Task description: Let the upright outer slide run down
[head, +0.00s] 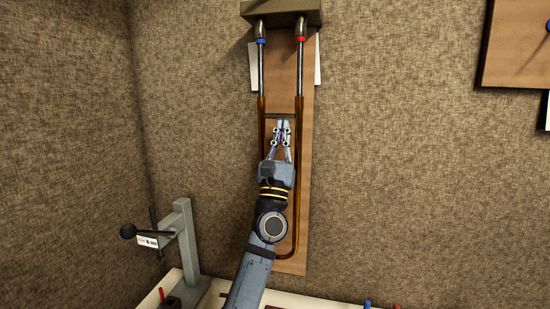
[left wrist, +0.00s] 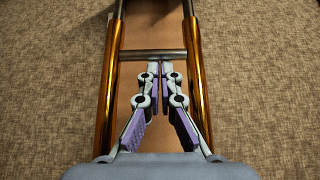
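The upright outer slide (head: 299,125) is a pair of amber-brass tubes joined by a bow at the bottom and a thin dark crossbar near the top. Its tubes also show in the left wrist view (left wrist: 101,90). It sits around the lower part of two steel inner tubes (head: 261,70), whose upper stretch is bare. My left gripper (head: 283,123) is between the brass tubes, its fingertips nearly together at the crossbar (left wrist: 140,55). The tips appear just below the bar or touching it; I cannot tell which. My right gripper is not in view.
A dark bracket (head: 282,10) holds the inner tubes at the top, with blue and red bands below. A brown board (head: 307,190) stands behind the slide. A grey stand with a black knob (head: 187,235) is at lower left. Free room lies right.

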